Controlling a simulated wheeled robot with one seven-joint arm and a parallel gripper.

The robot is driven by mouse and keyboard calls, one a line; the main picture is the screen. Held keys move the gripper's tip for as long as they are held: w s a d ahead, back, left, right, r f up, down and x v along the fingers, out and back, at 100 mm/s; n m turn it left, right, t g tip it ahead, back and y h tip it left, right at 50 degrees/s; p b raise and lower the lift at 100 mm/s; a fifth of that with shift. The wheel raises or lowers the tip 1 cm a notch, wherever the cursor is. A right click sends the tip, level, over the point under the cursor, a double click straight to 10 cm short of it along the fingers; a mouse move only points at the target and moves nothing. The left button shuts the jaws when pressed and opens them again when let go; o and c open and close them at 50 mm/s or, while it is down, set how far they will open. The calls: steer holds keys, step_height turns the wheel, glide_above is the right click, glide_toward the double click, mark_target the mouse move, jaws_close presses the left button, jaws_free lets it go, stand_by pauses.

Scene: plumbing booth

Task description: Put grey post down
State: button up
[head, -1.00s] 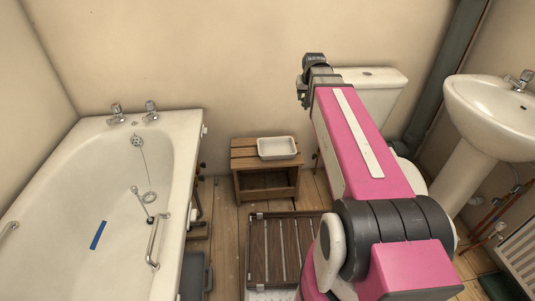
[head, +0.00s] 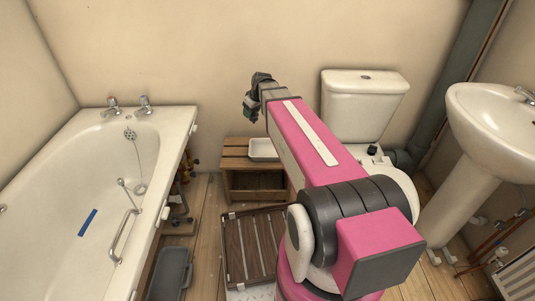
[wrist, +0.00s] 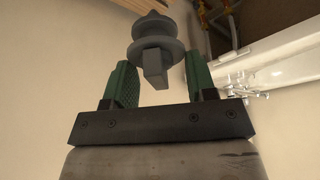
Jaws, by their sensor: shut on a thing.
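My gripper (wrist: 158,66) shows in the wrist view with its two green fingers on either side of the grey post (wrist: 152,48). It is shut on the post, which has round flanges and a square-ended stub pointing back toward the palm. In the head view my gripper (head: 256,95) is at the far end of the pink arm, raised in front of the back wall, above the wooden stool. The post cannot be told apart from the dark gripper there.
A wooden stool (head: 232,153) holds a white dish (head: 264,148). The bathtub (head: 60,215) is on the left, the toilet cistern (head: 364,105) and basin (head: 490,120) on the right. A slatted wooden mat (head: 250,245) and grey tray (head: 171,272) lie on the floor.

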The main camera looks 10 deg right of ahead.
steer(key=w+a+f+n+g+y, duration=0.1)
steer(key=a+f+n, duration=0.25)
steer(key=f, duration=0.35)
steer(key=a+f+n+g+y, duration=0.1)
steer(key=a+f+n+g, duration=0.15)
steer(key=f+n, duration=0.35)
steer(key=m, duration=0.1)
glide_above(258, 153)
steer(key=shift+t, duration=0.35)
steer(key=shift+w+d+f, duration=0.1)
steer(key=shift+w+f, duration=0.05)
steer(key=shift+f, duration=5.95)
steer(key=shift+f, duration=0.1)
steer(key=o, duration=0.9)
